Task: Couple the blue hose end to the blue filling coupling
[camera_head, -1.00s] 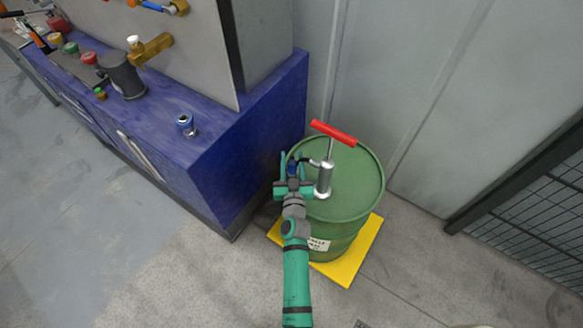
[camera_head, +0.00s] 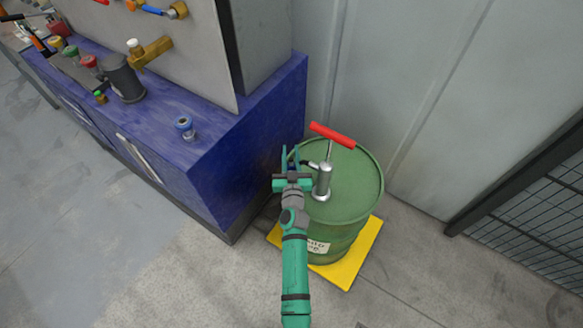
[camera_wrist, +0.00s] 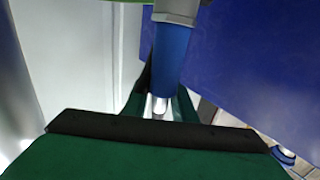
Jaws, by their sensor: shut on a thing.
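The blue hose end (camera_wrist: 172,62) shows in the wrist view as a blue sleeve with a grey collar, between the fingers of my gripper (camera_head: 291,156). My gripper is shut on it, beside the left rim of the green drum (camera_head: 352,190). In the head view the hose end is mostly hidden by the gripper. The blue filling coupling (camera_head: 185,127) stands upright on the blue bench top, left of my gripper and apart from it. A blue and pale ring (camera_wrist: 284,154) at the lower right of the wrist view looks like this coupling.
A hand pump (camera_head: 323,180) with a red handle (camera_head: 333,135) stands on the drum, close right of my gripper. The drum stands on a yellow plate (camera_head: 345,272). The blue bench (camera_head: 240,150) has its corner near my gripper. A dark mesh fence (camera_head: 540,205) is at right.

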